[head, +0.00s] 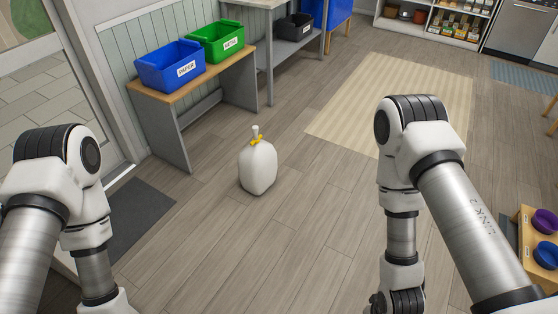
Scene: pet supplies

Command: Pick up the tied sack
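The tied sack (258,170) is white and stands upright on the wooden floor, near the middle of the head view. A yellow tie (257,141) closes its neck, and a white tuft sticks up above it. My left arm comes in from the left, and its gripper is below the picture's edge. My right arm comes in from the right. Only a dark part at its lower end shows at the bottom edge, and its fingers cannot be made out. Both arms are well apart from the sack, and nothing touches it.
A wooden bench (180,95) behind the sack holds a blue bin (168,68) and a green bin (216,42). A dark mat (142,215) lies left, and a beige rug (390,100) lies back right. Bowls on a wooden stand (527,232) are at right. Floor around the sack is clear.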

